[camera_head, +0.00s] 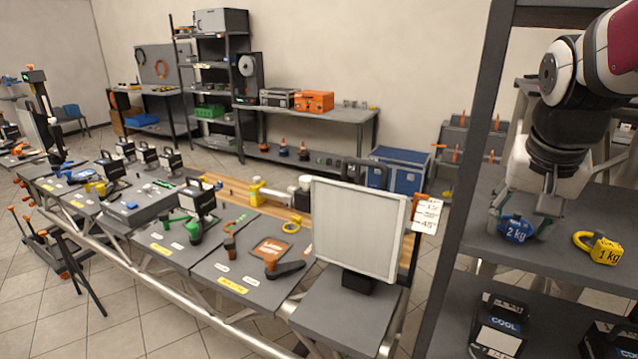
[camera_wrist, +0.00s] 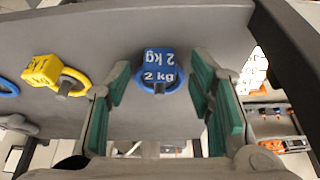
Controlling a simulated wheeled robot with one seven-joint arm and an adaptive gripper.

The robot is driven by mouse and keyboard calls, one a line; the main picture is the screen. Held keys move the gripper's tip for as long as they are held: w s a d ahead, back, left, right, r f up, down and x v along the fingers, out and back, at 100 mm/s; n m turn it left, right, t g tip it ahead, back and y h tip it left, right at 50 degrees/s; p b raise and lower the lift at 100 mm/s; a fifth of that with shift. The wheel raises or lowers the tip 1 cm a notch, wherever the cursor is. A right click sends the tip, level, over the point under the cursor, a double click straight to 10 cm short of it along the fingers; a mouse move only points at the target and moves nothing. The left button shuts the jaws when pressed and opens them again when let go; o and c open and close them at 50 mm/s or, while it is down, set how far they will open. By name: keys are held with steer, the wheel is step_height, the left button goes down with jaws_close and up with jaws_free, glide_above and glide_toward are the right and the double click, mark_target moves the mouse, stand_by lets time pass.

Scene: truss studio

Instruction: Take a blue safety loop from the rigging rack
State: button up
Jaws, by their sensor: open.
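A blue safety loop marked "2 kg" (camera_wrist: 158,75) lies on the grey rack shelf (camera_wrist: 215,18). In the wrist view it sits between the open green-padded fingers of my gripper (camera_wrist: 160,100), with visible gaps on both sides. The blue loop (camera_head: 515,229) also shows in the head view below my gripper (camera_head: 522,215), partly behind a finger. A yellow loop marked "1 kg" (camera_head: 603,249) lies to its right on the same shelf. Part of another blue ring (camera_wrist: 8,87) shows at the left edge of the wrist view.
The rack's dark upright post (camera_head: 470,180) stands close left of my gripper. Black boxes marked "COOL" (camera_head: 497,325) stand on the shelf below. A long truss table (camera_head: 230,285) with tools and a white panel (camera_head: 357,230) lies to the left.

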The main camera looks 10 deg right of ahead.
steer(key=shift+c, duration=0.5)
jaws_close()
steer(key=shift+r, duration=0.1)
